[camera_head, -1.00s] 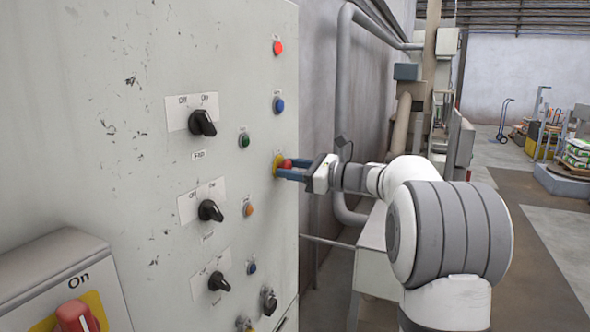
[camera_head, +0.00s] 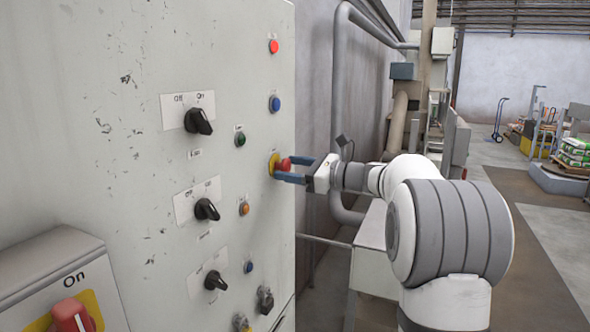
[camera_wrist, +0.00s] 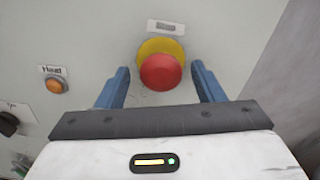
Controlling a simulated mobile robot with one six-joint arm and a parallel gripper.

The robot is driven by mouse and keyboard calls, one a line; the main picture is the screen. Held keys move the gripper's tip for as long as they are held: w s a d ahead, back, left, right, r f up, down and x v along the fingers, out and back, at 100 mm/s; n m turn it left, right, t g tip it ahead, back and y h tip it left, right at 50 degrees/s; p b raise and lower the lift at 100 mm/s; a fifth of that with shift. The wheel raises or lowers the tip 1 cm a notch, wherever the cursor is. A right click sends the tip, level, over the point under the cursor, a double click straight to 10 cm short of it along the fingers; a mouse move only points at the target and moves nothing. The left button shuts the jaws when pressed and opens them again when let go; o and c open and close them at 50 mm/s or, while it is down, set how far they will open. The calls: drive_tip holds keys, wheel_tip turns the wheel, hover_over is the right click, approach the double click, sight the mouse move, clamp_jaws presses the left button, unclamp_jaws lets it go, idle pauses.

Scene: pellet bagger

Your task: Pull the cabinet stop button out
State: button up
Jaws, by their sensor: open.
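The cabinet stop button (camera_head: 284,164) is a red mushroom head on a yellow disc, near the right edge of the cabinet front (camera_head: 120,130). It also shows in the wrist view (camera_wrist: 161,72), just beyond and between my fingers. My gripper (camera_head: 290,169) is open, its two blue fingers pointing at the cabinet on either side of the button. In the wrist view my gripper (camera_wrist: 160,84) has a gap between each finger and the red head. I cannot tell the exact depth of the fingertips along the button.
Rotary switches (camera_head: 199,121) and small coloured buttons (camera_head: 244,208) surround the stop button. An orange button (camera_wrist: 54,86) lies left of my fingers in the wrist view. A red knob on a box (camera_head: 72,316) is at lower left. Open floor lies to the right.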

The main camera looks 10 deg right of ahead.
drive_tip(key=b+v, duration=0.2)
drive_tip(key=v, duration=0.5)
drive_tip(key=shift+s+d, duration=0.25)
drive_tip(key=shift+d, duration=0.05)
